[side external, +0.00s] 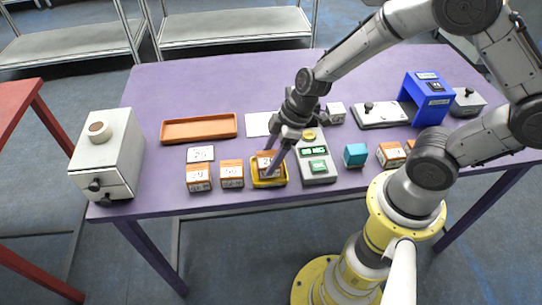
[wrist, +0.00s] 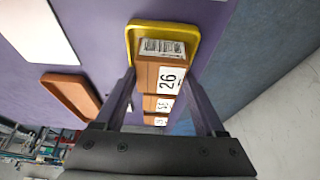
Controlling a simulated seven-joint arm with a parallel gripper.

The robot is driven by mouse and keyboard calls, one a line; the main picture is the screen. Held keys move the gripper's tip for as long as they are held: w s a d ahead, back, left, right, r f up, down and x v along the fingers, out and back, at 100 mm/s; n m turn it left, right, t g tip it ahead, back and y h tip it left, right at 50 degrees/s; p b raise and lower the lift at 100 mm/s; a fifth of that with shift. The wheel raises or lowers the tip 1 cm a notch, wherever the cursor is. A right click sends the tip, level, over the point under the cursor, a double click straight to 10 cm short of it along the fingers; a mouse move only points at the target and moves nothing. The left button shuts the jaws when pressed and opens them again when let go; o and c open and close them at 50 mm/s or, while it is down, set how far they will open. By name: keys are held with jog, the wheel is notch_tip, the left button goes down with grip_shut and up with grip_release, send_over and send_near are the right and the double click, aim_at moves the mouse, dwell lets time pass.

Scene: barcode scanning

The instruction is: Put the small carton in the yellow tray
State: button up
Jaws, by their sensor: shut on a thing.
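The small carton (side external: 264,159) is brown with a white label on top. In the wrist view the carton (wrist: 147,74) shows a barcode and the number 26. My gripper (side external: 267,168) has a finger on either side of the carton and is shut on it; the fingers also show in the wrist view (wrist: 160,82). The yellow tray (side external: 283,181) is directly around and below the carton, and its rim shows in the wrist view (wrist: 163,24). Whether the carton touches the tray floor is hidden.
Two similar cartons (side external: 199,177) (side external: 232,173) stand just left of the tray. The grey scanner unit (side external: 317,167) is close on its right, with a teal cube (side external: 355,154) beyond. An orange tray (side external: 199,129) lies behind left. A white cabinet (side external: 110,155) stands at the left edge.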

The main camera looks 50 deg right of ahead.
jog(key=shift+f, duration=0.4)
jog(key=shift+f, duration=0.2)
jog(key=o, duration=1.5)
